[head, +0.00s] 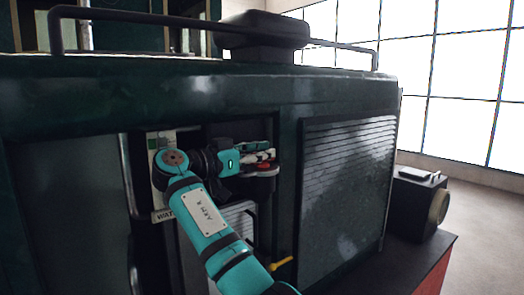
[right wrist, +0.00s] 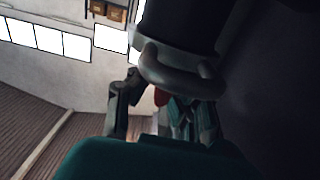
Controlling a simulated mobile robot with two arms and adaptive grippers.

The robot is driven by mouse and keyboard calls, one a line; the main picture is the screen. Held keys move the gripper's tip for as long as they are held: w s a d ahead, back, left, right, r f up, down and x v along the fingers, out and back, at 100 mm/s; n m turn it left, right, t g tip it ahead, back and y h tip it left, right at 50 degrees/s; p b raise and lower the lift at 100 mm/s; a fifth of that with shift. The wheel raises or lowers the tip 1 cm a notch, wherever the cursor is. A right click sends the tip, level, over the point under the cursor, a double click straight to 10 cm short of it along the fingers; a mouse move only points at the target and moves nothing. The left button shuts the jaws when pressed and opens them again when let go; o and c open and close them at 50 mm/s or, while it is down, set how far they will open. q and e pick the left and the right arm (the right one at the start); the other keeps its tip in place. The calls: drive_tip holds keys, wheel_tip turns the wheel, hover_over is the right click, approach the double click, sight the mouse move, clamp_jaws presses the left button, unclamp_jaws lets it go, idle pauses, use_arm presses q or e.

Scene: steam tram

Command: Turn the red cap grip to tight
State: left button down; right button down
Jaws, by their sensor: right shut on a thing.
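The red cap grip (head: 264,166) is a small red piece at the right side of the open recess in the dark green tram body. Only a sliver of it shows in the head view. My right gripper (head: 266,157) reaches into the recess from the left and is shut on it. In the right wrist view a bit of the red grip (right wrist: 160,97) shows between the fingers of my right gripper (right wrist: 163,108). A dark cylinder with a grey rounded bracket covers much of the grip there. Any tight marking is hidden or too small to read. My left gripper is out of view.
A partly covered "WAT…" label (head: 163,216) is left of my arm. A yellow lever (head: 281,263) sits low in the recess. A louvred panel (head: 348,185) closes the body to the right. A dark box (head: 412,205) stands farther right, before open floor (head: 487,235).

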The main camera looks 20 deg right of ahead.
drive_tip(key=shift+d+r, duration=0.1)
drive_tip(key=shift+r, duration=0.05)
drive_tip(key=c, duration=1.6)
unclamp_jaws()
drive_tip(key=shift+o, duration=1.3)
drive_tip(key=shift+s+d, duration=0.1)
drive_tip(key=shift+d, duration=0.1)
drive_tip(key=shift+a, duration=0.3)
drive_tip(key=v, duration=1.1)
drive_tip(key=shift+s, duration=0.15)
drive_tip(key=shift+a, duration=0.1)
